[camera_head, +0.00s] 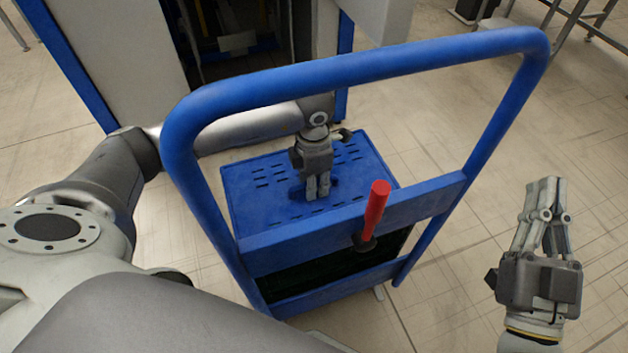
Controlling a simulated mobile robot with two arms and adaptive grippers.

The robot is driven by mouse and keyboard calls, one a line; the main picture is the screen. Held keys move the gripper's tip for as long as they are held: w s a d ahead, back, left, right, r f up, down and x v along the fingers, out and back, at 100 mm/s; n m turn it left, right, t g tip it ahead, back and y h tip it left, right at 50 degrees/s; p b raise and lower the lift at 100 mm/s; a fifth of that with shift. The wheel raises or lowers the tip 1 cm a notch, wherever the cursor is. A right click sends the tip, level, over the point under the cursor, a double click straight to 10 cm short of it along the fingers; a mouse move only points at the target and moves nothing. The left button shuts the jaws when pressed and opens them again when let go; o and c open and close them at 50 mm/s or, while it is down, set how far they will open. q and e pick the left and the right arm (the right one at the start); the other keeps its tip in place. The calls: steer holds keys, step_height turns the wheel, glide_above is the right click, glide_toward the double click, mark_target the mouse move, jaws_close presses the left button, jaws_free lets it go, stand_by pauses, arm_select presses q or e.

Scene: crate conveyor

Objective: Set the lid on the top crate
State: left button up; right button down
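The blue slotted lid (262,188) lies about flat inside the blue trolley frame, behind its crossbar. My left gripper (318,197) points down at the middle of the lid, with its fingers close together and their tips at a darker blue patch. It looks shut on the lid's middle, though the exact contact is hard to see. A dark crate (330,268) shows below the crossbar; its rim is hidden, so I cannot tell whether the lid is seated. My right gripper (546,182) is empty, fingers pointing up, to the right of the trolley; its finger gap is unclear.
The blue trolley handle (360,68) arches over my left arm and the lid. A red-handled lever (375,210) stands on the crossbar (430,203). A grey and blue machine (110,50) stands behind.

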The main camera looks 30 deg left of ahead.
stand_by(0.3)
